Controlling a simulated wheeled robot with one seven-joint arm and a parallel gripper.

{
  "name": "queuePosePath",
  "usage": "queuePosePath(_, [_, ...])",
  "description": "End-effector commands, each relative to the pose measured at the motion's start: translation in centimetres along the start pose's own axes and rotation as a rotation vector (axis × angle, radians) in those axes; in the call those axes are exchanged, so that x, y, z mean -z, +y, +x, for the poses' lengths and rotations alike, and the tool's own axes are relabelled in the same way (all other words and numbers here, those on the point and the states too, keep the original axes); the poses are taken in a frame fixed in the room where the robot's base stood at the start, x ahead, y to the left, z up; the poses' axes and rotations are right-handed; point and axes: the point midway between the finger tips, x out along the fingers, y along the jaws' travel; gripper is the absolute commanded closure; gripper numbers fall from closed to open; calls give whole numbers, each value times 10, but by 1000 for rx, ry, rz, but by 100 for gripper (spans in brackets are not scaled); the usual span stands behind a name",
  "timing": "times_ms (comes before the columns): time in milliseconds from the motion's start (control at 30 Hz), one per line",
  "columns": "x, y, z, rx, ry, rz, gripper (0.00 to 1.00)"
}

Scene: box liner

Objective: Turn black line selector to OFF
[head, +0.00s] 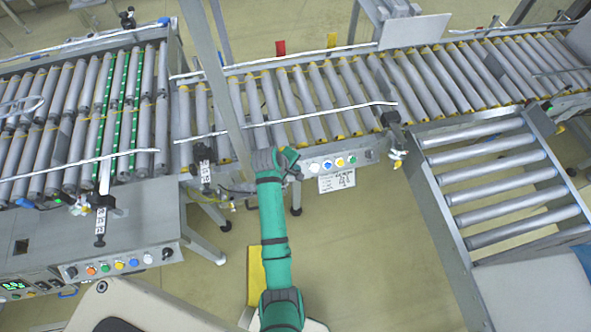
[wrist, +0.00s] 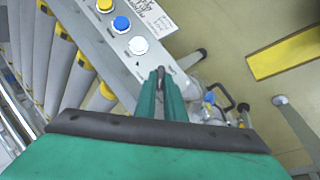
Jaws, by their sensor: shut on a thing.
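My gripper (head: 291,162) is at the left end of the button panel (head: 361,164) on the front of the middle conveyor. In the wrist view, my gripper's two green fingers (wrist: 161,78) are close together at the panel, just past the white button. A small dark piece of the black line selector (wrist: 160,71) shows between the fingertips, and the fingers are shut on it. The fingers hide most of the selector, so its pointing direction cannot be read. In the head view my gripper covers it.
Beside the selector are a white button (wrist: 138,46), a blue button (wrist: 121,23) and a yellow button (wrist: 104,5). A paper label (head: 337,181) hangs below the panel. A metal post (head: 218,85) stands close to my arm's left. Open floor lies in front.

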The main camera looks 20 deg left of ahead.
Motion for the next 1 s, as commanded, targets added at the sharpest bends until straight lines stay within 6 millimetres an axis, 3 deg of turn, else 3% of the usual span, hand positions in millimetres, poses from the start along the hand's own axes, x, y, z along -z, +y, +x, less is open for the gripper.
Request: queuePosePath(1000, [-4,12,3,361,1,584,100])
